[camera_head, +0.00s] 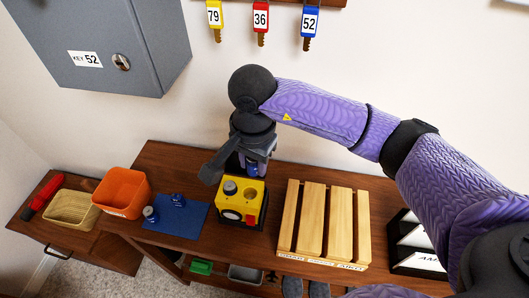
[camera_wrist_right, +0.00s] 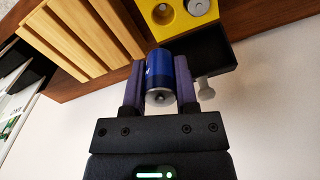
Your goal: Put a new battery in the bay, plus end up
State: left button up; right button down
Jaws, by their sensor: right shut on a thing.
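My right gripper (camera_head: 252,168) is shut on a blue battery (camera_wrist_right: 159,75), just above the yellow device (camera_head: 253,213). In the right wrist view, the silver end of the battery with a small nub faces back toward the wrist. The device's top has an open round bay (camera_wrist_right: 163,13) and, beside it, a grey round piece (camera_wrist_right: 198,7). The battery looks apart from the bay, though the exact gap is hard to tell. Two more blue batteries, one (camera_head: 151,214) at the left and one (camera_head: 178,200) farther back, are on the blue mat (camera_head: 184,224). My left gripper is not in view.
An orange bin (camera_head: 122,193) and a wicker basket (camera_head: 72,210) are on the left. A slatted wooden crate (camera_head: 311,221) stands right of the device. A grey key cabinet (camera_head: 95,40) and hanging keys (camera_head: 261,20) are on the wall above.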

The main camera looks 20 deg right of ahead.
aim_at(249, 186)
jog(key=m, duration=0.2)
jog(key=f+m+p, duration=0.1)
jog(key=shift+w+a+m, duration=0.15)
jog(key=shift+a+m, duration=0.15)
jog(key=shift+m, duration=0.1)
jog(key=m, duration=0.1)
jog(key=f+m, duration=0.1)
jog(key=m+p, duration=0.1)
jog(key=shift+a+f+m, duration=0.25)
jog(key=shift+f+m, duration=0.05)
jog(key=shift+m, duration=0.1)
notch_tip(249, 186, down, 4)
jog(key=b, duration=0.3)
jog(key=shift+f, duration=0.35)
jog(key=shift+r, duration=0.1)
jog(key=shift+f+b, duration=0.25)
jog(key=shift+b, duration=0.15)
jog(key=shift+f, duration=0.25)
